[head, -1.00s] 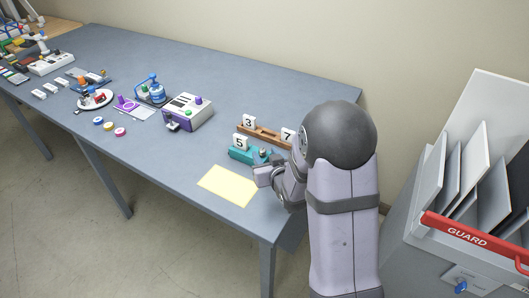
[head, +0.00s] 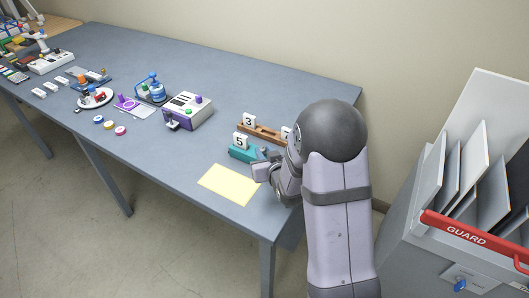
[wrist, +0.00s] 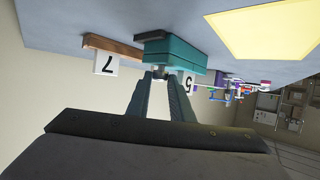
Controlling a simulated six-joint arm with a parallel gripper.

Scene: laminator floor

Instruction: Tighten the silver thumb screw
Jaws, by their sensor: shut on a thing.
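The silver thumb screw (wrist: 160,72) shows as a small grey piece at the near end of a teal block (wrist: 178,54) in the wrist view. My gripper (wrist: 160,80) has its two dark fingers closed around the screw, which they largely cover. In the head view the teal block (head: 242,153) lies near the table's right end, behind a yellow sheet. My arm stands at its right, and the fingertips and screw cannot be made out clearly there. How far the screw is turned in cannot be told.
A card marked 5 (head: 240,141) stands at the teal block. A wooden rail (head: 262,132) with cards marked 3 (head: 249,120) and 7 (wrist: 106,64) lies behind it. The yellow sheet (head: 230,184) lies flat in front. A purple and white device (head: 188,111) stands further left.

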